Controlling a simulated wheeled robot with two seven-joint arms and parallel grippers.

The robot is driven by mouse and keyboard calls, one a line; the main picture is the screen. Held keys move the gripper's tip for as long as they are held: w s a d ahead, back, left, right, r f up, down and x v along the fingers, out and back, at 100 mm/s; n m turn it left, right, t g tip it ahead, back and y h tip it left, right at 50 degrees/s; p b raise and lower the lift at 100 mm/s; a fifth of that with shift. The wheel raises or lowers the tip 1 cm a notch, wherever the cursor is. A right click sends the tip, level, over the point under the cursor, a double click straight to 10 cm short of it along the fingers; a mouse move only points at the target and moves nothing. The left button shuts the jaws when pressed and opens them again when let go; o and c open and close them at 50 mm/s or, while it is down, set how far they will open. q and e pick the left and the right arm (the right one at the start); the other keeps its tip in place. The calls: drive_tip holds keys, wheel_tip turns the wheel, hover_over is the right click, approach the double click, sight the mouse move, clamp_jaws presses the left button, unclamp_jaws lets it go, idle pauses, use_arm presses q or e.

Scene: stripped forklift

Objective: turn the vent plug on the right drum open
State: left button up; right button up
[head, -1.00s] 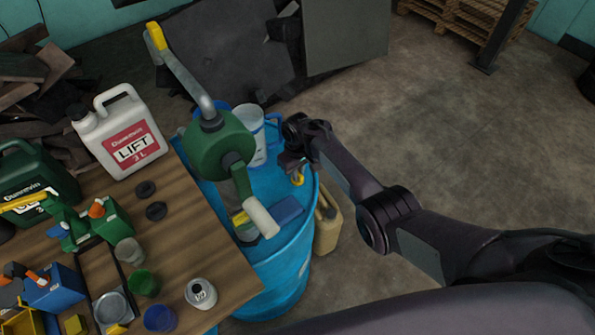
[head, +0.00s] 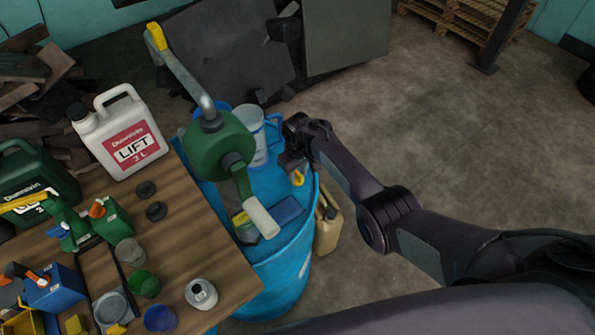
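The blue drum (head: 286,262) stands at the right end of the bench, and a green hand pump (head: 222,148) rises above its top. A small yellow piece (head: 298,179), which looks like the vent plug, shows near the drum's right rim. My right gripper (head: 290,166) points down over that side of the drum, right at the yellow piece. The gripper partly hides the piece. Its dark fingers are too small and overlapped to tell open from shut, or whether they touch the piece. My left gripper is not in view.
A clear jug (head: 251,132) and a blue block (head: 286,210) are on the drum top near my gripper. The wooden bench (head: 217,267) at left holds jugs, cups and caps.

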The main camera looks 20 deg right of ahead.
sight(298, 172)
drive_tip(key=shift+r, duration=3.9)
drive_tip(key=s+d+r+m+t, duration=0.1)
drive_tip(key=s, duration=0.9)
drive_tip(key=s+d+r+m+t, duration=0.1)
drive_tip(key=s+d+r+t, duration=0.1)
drive_tip(key=s, duration=0.8)
drive_tip(key=s+a+r, duration=0.1)
drive_tip(key=s+r, duration=0.6)
drive_tip(key=s, duration=0.2)
wheel_tip(298, 172, down, 36)
drive_tip(key=b, duration=0.8)
drive_tip(key=s+d+f+g+b, duration=0.1)
drive_tip(key=s+f+b, duration=0.2)
drive_tip(key=s+f, duration=0.7)
drive_tip(key=s+d+f+g+b, duration=0.1)
drive_tip(key=s+d+f+b, duration=0.1)
drive_tip(key=s+f, duration=0.8)
wheel_tip(298, 172, down, 6)
drive_tip(key=shift+s+d+f+b, duration=0.1)
drive_tip(key=shift+s+d+b, duration=0.1)
drive_tip(key=shift+s+b, duration=0.2)
